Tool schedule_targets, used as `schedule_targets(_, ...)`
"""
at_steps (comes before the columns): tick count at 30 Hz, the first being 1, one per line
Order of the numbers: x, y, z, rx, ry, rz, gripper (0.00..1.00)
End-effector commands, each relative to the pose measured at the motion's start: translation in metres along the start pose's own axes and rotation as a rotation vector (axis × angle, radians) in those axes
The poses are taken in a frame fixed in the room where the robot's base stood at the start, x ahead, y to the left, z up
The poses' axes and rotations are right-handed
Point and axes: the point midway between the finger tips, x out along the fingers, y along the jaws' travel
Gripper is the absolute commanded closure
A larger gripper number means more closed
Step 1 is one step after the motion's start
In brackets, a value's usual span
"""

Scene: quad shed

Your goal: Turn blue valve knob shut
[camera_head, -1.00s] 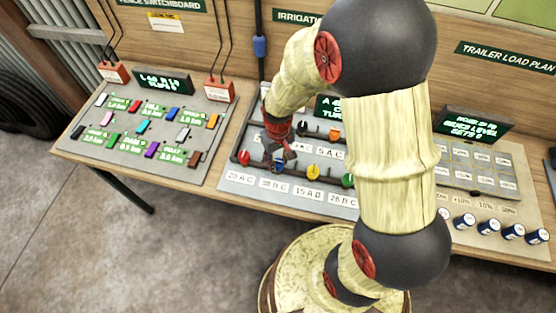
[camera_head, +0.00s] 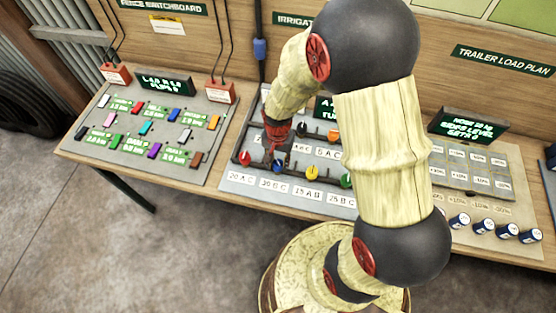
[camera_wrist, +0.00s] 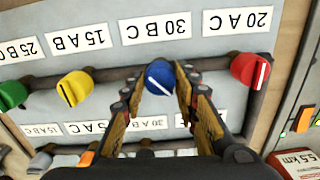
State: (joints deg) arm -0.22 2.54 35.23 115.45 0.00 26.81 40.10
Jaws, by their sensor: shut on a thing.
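The blue valve knob (camera_wrist: 159,76) sits on a dark pipe in the wrist view, beside the label "30 B C". A pale line on its face runs diagonally. My gripper (camera_wrist: 160,84) has a finger on each side of the knob and is shut on it. In the head view the blue knob (camera_head: 278,166) shows small at the front row of the valve panel, with my gripper (camera_head: 278,160) over it, partly covering it.
A red knob (camera_wrist: 250,70) and a yellow knob (camera_wrist: 75,88) stand on either side of the blue one on the same pipe. A green knob (camera_wrist: 12,95) is farther left. The fence switchboard (camera_head: 150,130) lies left of the valve panel.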

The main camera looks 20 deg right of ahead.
Motion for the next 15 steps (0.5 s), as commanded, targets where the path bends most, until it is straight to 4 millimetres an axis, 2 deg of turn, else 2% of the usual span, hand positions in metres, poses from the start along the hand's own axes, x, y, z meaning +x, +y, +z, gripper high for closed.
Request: schedule_targets(15,-0.0007,-0.0001,0.0001,0.469,0.000,0.000,0.95)
